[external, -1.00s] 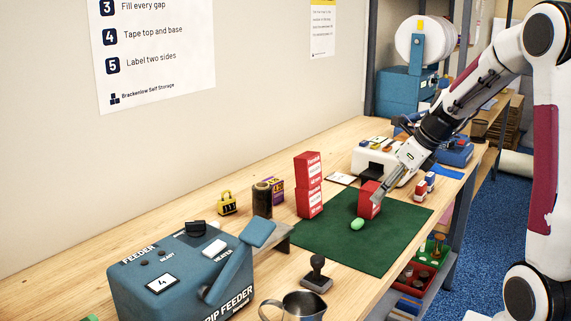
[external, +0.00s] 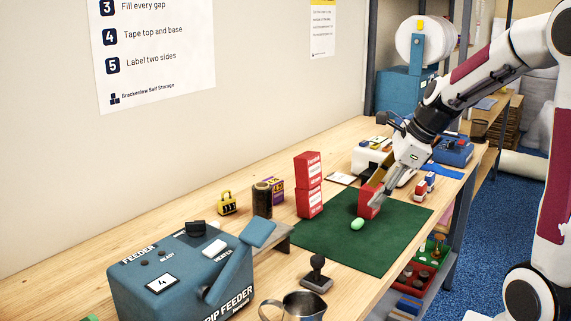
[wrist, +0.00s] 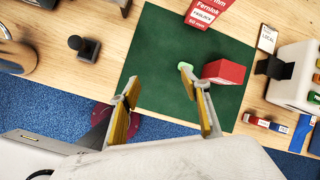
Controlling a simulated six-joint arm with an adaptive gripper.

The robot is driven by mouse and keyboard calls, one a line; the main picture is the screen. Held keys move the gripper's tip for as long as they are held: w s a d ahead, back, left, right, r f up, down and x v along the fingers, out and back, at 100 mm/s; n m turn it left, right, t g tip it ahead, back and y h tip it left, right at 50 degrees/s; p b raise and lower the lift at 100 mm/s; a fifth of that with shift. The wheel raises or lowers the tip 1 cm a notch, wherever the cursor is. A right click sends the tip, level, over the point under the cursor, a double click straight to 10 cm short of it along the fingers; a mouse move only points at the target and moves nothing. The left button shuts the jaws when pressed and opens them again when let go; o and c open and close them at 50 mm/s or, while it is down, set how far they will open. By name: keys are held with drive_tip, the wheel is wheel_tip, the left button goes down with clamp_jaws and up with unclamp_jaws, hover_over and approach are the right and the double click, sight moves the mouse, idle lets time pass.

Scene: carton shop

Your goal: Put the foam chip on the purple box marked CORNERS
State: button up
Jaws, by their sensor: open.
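The foam chip (external: 357,224) is a small light-green lump on the dark green mat, in front of a red carton (external: 368,203). In the wrist view the foam chip (wrist: 184,66) lies beyond the right fingertip, left of the red carton. My gripper (external: 378,198) is open and empty, over the mat close to the red carton; in the wrist view my gripper (wrist: 166,92) shows its two fingers wide apart. A purple box (external: 277,190) with yellow marks stands at the back of the bench, partly hidden by a dark cylinder; its lettering is too small to read.
A blue feeder (external: 180,275), stamp (external: 317,272) and metal jug (external: 295,306) are nearer. The green mat (external: 350,250) is mostly clear.

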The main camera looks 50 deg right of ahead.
drive_tip(key=s+a+r+n, duration=0.2)
drive_tip(key=s+a+n, duration=0.2)
drive_tip(key=a+n, duration=0.3)
drive_tip(key=s+a+r+n, duration=0.3)
drive_tip(key=a+n, duration=0.4)
drive_tip(key=n, duration=0.1)
drive_tip(key=s+a+n, duration=0.5)
drive_tip(key=s+n, duration=0.5)
drive_tip(key=n, duration=0.4)
drive_tip(key=shift+s+a+r+n, duration=0.2)
drive_tip(key=shift+s+r+n, duration=0.1)
drive_tip(key=shift+s, duration=0.1)
drive_tip(key=shift+o, duration=0.5)
